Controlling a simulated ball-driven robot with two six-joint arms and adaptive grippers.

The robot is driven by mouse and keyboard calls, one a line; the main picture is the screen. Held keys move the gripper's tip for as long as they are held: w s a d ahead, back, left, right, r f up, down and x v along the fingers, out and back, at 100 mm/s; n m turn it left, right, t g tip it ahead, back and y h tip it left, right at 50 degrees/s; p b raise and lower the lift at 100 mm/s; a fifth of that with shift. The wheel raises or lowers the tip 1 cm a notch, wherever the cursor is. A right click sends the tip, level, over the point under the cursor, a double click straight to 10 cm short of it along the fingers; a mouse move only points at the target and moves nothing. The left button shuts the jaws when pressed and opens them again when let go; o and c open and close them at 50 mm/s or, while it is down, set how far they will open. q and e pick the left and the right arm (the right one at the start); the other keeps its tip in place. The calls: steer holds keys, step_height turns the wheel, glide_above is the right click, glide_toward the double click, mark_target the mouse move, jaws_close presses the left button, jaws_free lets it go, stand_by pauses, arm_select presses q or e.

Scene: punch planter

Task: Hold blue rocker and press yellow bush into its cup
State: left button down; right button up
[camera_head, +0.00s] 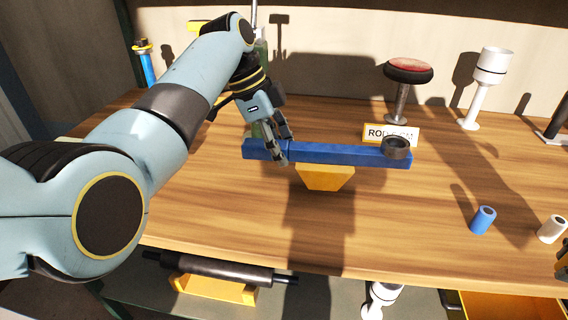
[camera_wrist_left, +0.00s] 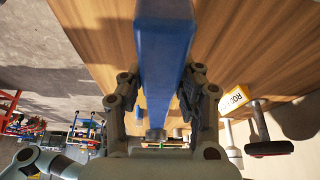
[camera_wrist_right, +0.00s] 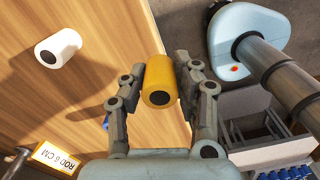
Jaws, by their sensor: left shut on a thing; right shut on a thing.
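The blue rocker (camera_head: 340,154) lies across a yellow stand (camera_head: 325,178) on the bench. Its dark cup (camera_head: 397,148) is at its right end. My left gripper (camera_head: 279,148) is shut on the rocker's left part, left of the stand. In the left wrist view, the fingers (camera_wrist_left: 160,88) flank the rocker (camera_wrist_left: 165,45). In the right wrist view, my right gripper (camera_wrist_right: 160,85) is shut on the yellow bush (camera_wrist_right: 160,78), a short cylinder with a dark hole in its end. The bush is well to the right of the cup; only a sliver shows at the head view's right edge.
A blue bush (camera_head: 483,221) and a white bush (camera_head: 551,229) stand on the bench's right. A label (camera_head: 391,134) stands behind the cup. A red-topped stool-shaped tool (camera_head: 408,72) and a white post (camera_head: 485,88) stand farther back. The bench front between rocker and bushes is clear.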

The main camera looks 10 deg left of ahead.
arm_select(q)
step_height(320, 180, up, 4)
glide_above(281, 192)
steer(key=shift+r, duration=0.15)
steer(key=shift+f, duration=4.15)
steer(key=shift+f, duration=0.15)
steer(key=c, duration=0.9)
jaws_free()
jaws_close()
